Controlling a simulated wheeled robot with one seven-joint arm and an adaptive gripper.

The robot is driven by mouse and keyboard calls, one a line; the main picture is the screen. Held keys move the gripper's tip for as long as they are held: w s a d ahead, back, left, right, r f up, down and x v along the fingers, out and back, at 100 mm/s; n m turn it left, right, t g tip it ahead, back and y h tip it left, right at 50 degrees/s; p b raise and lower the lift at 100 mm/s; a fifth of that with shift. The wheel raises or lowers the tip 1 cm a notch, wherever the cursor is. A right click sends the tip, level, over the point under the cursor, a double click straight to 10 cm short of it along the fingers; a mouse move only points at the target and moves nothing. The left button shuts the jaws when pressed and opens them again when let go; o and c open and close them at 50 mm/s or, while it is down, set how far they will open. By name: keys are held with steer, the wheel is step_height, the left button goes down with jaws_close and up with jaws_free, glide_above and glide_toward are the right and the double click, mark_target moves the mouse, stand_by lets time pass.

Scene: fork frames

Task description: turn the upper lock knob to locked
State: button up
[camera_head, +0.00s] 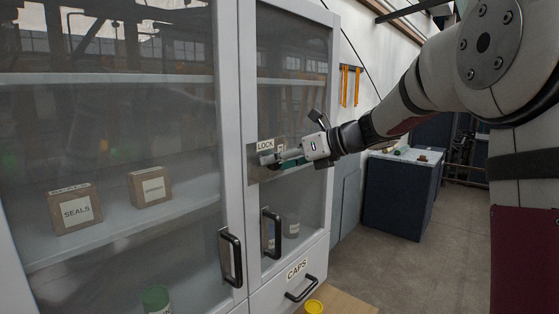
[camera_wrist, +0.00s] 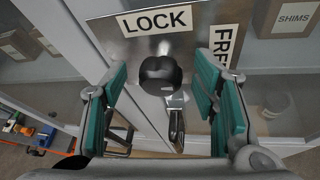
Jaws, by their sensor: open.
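The black lock knob (camera_wrist: 160,75) sits on a metal plate (camera_wrist: 135,48) in the wrist view. A LOCK label (camera_wrist: 155,21) is above it and a label reading FRE, partly hidden, (camera_wrist: 222,42) is to its right. My gripper (camera_wrist: 162,72) is open, with one teal finger on each side of the knob. Gaps show between the fingers and the knob. In the head view my gripper (camera_head: 284,157) is at the LOCK plate (camera_head: 265,147) on the right cabinet door and hides the knob. I cannot tell the knob's exact setting.
Two black door handles (camera_head: 231,258) (camera_head: 271,234) stand out below the plate. A CAPS drawer (camera_head: 298,270) is lower right. Boxes, one labelled SEALS (camera_head: 75,209), stand behind the glass. A dark blue cabinet (camera_head: 402,195) stands at the right, with open floor in front.

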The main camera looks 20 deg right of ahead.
steer(key=c, duration=1.2)
steer(key=shift+o, duration=0.2)
